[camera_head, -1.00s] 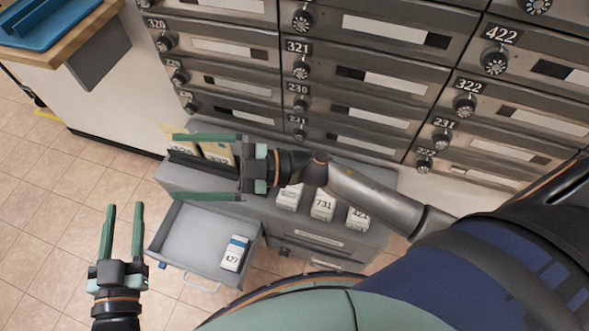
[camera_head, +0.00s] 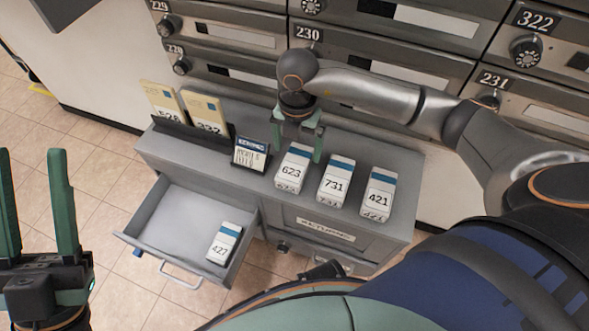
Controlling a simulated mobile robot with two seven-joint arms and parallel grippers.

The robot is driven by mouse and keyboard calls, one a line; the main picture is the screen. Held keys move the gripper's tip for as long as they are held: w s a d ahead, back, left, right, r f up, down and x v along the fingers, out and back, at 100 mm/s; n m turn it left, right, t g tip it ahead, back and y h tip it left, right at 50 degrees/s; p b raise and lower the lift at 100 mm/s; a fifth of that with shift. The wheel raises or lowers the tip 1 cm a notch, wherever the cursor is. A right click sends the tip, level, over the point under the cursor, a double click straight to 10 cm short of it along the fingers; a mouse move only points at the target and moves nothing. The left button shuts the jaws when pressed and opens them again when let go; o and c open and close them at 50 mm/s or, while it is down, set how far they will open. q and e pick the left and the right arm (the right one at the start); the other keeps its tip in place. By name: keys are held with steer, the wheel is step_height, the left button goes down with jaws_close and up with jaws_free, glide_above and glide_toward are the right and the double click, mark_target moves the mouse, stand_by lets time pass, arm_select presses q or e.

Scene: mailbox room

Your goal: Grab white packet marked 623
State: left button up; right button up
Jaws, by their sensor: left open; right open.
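The white packet marked 623 (camera_head: 291,171) stands on the grey cabinet top (camera_head: 245,191), with a blue band near its upper edge. It is the leftmost of three similar white packets. My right gripper (camera_head: 299,150) is open and points down at packet 623. Its green fingers show beside the packet's upper part, one at the left and one at the right. I cannot tell whether they touch it. My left gripper (camera_head: 38,205) is open and empty at the far left, over the floor, away from the packet.
White packets 731 (camera_head: 335,182) and 421 (camera_head: 378,193) stand right of 623. A small sign (camera_head: 250,154) and a rack (camera_head: 190,131) with yellow envelopes are at left. An open drawer (camera_head: 152,228) holds packet 427 (camera_head: 222,244). Mailboxes (camera_head: 400,55) rise behind.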

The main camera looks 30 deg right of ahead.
mark_target(295, 163)
step_height(295, 163, down, 3)
steer(key=shift+r+b, duration=0.2)
steer(key=shift+b, duration=0.1)
steer(key=f+b, duration=0.1)
steer(key=f, duration=0.2)
steer(key=f+b, duration=0.1)
steer(key=f, duration=0.1)
steer(key=shift+w+b, duration=0.35)
steer(key=shift+a, duration=0.1)
steer(key=shift+c, duration=0.2)
steer(key=c, duration=1.3)
